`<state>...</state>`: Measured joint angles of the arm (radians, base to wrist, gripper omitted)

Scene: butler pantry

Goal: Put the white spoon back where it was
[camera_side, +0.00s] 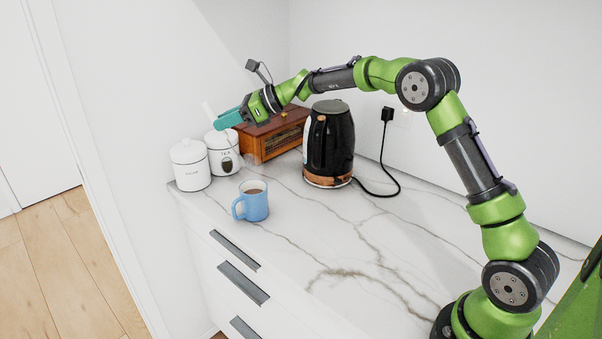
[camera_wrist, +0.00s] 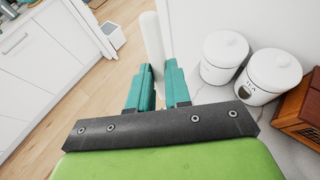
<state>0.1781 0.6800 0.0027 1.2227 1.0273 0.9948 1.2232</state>
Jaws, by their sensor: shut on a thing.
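My gripper (camera_side: 226,119) has teal fingers and is raised above the far left end of the counter. It is shut on the white spoon (camera_wrist: 152,38), which sticks out between the fingertips in the wrist view. In the side view the spoon (camera_side: 208,110) is a thin pale shape against the white wall, tilted, so its outline is hard to see. A blue mug (camera_side: 252,208) with a brown drink in it stands on the counter, lower than my gripper and nearer the side camera. It is not in the wrist view.
Two white lidded canisters (camera_side: 190,168) (camera_side: 222,158) stand at the counter's left end, close below my gripper. A wooden box (camera_side: 280,136) and a black kettle (camera_side: 330,142) with a cord stand behind. The marble counter (camera_side: 350,245) is clear in front.

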